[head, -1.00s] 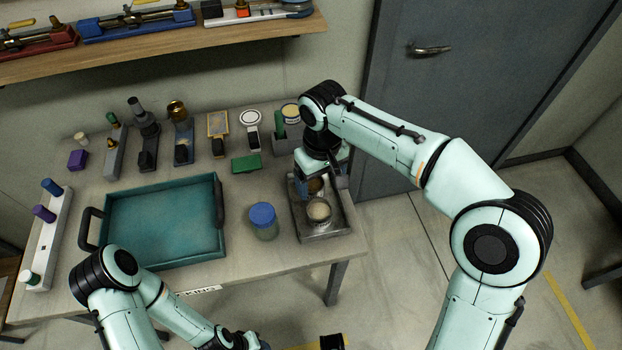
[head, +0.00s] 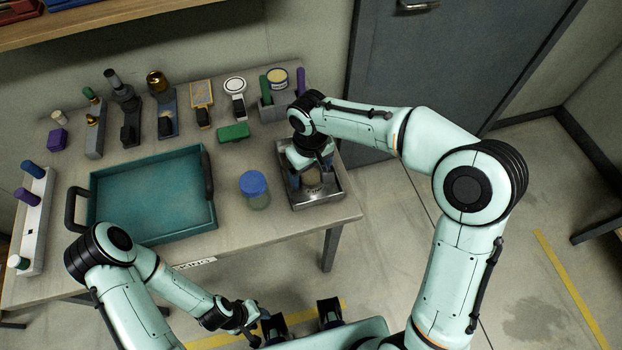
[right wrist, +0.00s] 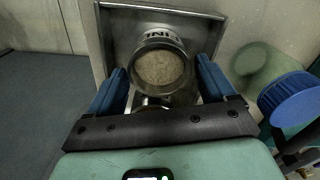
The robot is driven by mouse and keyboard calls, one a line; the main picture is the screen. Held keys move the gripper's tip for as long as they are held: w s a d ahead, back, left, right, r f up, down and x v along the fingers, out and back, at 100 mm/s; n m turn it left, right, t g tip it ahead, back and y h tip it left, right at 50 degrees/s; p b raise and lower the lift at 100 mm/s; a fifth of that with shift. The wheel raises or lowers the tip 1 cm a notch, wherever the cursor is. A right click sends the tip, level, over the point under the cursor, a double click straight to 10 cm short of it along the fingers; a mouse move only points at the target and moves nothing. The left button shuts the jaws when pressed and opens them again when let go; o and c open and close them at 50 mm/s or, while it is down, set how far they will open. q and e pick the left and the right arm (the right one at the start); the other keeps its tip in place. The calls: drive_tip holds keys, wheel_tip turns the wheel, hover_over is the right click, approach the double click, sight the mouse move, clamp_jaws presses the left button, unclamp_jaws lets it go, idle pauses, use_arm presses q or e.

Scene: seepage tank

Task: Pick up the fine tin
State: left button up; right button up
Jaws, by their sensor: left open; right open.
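The fine tin (right wrist: 158,66) is a round metal tin with pale grainy contents. Its label shows upside down in the right wrist view. It stands in a grey metal tray (head: 331,195) at the table's right end; in the head view the tin (head: 312,180) is partly hidden by my right gripper. My right gripper (head: 311,172) is open and low over the tray, its blue fingers on either side of the tin with gaps visible. Another tin's edge (right wrist: 152,103) shows nearer the palm. My left gripper (head: 256,320) is low in front of the table, apparently empty.
A blue-lidded jar (head: 254,188) stands just left of the metal tray. A teal tray (head: 150,200) fills the table's left middle. A green block (head: 233,132) and several small instruments stand behind. A rack with coloured caps (head: 33,225) is at far left.

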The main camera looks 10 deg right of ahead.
wheel_tip(320, 180, down, 2)
drive_tip(key=shift+f, duration=0.1)
drive_tip(key=c, duration=0.8)
